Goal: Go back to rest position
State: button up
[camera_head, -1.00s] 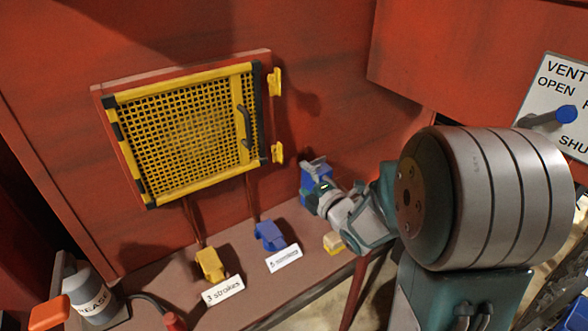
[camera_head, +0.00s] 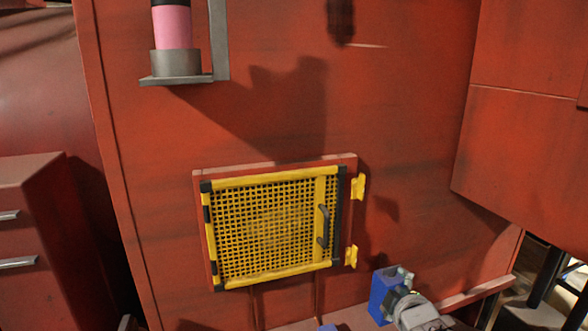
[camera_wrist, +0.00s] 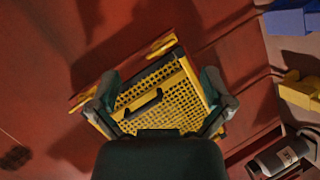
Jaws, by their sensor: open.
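My gripper (camera_wrist: 160,88) is open and empty in the wrist view, its two fingers spread wide. Between and beyond the fingers is a yellow mesh guard door (camera_wrist: 150,85) with a black handle (camera_wrist: 143,105). I cannot tell how far it is from the fingers, but nothing is held. In the head view the end of my arm with the gripper (camera_head: 402,287) shows at the lower right, in front of a blue box (camera_head: 380,296) and right of the mesh door (camera_head: 265,230). The door is shut. The rest of my arm is out of view there.
A pink cylinder (camera_head: 173,27) stands in a grey wall bracket at the top left. Red cabinets flank the wall. In the wrist view, a blue block (camera_wrist: 288,20), a yellow block (camera_wrist: 300,90) and a grease can (camera_wrist: 278,157) lie along the right. The wall above the door is mostly bare.

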jog(key=s+a+m+g, duration=0.2)
jog(key=s+m+g, duration=0.2)
jog(key=s, duration=0.7)
jog(key=s+a+r+m+g, duration=0.1)
jog(key=s+a+m+g, duration=0.2)
jog(key=s+m, duration=0.6)
jog(key=shift+s+r+g, duration=0.2)
jog(key=shift+s+g, duration=0.5)
jog(key=shift+s, duration=0.35)
